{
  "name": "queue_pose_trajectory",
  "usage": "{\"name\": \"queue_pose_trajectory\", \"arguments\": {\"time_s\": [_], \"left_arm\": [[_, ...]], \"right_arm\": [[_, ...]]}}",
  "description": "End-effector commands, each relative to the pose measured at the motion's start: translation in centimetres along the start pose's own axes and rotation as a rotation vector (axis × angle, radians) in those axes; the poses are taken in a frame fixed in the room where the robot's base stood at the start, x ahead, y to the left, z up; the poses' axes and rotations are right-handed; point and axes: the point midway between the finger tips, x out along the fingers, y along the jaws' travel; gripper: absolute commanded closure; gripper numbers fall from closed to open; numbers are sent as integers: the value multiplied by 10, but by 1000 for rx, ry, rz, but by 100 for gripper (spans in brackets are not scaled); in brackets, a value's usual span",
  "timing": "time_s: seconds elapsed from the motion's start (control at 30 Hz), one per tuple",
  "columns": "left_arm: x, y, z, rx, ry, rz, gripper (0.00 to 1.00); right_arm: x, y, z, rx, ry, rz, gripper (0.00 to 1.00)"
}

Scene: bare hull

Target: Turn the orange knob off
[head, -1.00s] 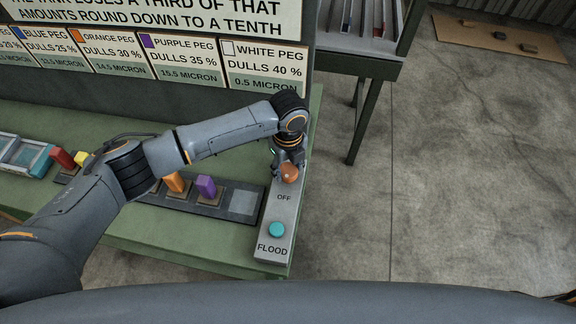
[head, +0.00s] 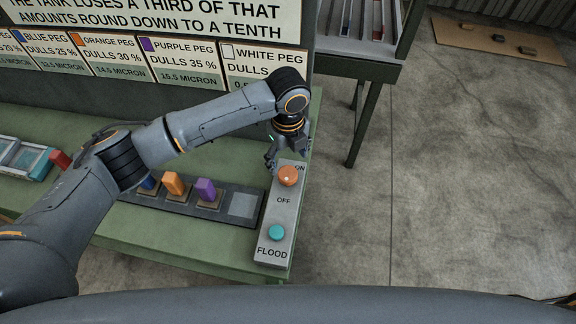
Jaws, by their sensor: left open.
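The orange knob (head: 288,176) sits at the upper end of a grey panel (head: 270,247) on the green bench. The label ON shows at its upper right and OFF below it. Which way the knob is set is too small to tell. My left gripper (head: 271,164) is open, just to the upper left of the knob and apart from it in the picture. The knob is in full view. My right gripper is not in view.
A teal button (head: 276,233) marked FLOOD is lower on the same panel. Left of it, a peg strip (head: 212,210) holds orange (head: 173,184) and purple (head: 206,190) pegs, with my arm above. A sign board (head: 150,55) stands behind.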

Motion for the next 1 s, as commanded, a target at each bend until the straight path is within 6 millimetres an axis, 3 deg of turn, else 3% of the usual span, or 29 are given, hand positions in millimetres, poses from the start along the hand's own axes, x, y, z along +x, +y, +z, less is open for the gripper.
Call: {"name": "queue_pose_trajectory", "arguments": {"time_s": [0.1, 0.33, 1.0], "left_arm": [[-26, 0, 1, 1, -1, -2, 27], [-54, 0, 0, 0, 0, 0, 27], [-58, 0, 0, 0, 0, 1, 27]], "right_arm": [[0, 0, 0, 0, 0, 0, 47], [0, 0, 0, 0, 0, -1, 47], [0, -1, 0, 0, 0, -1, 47]]}}
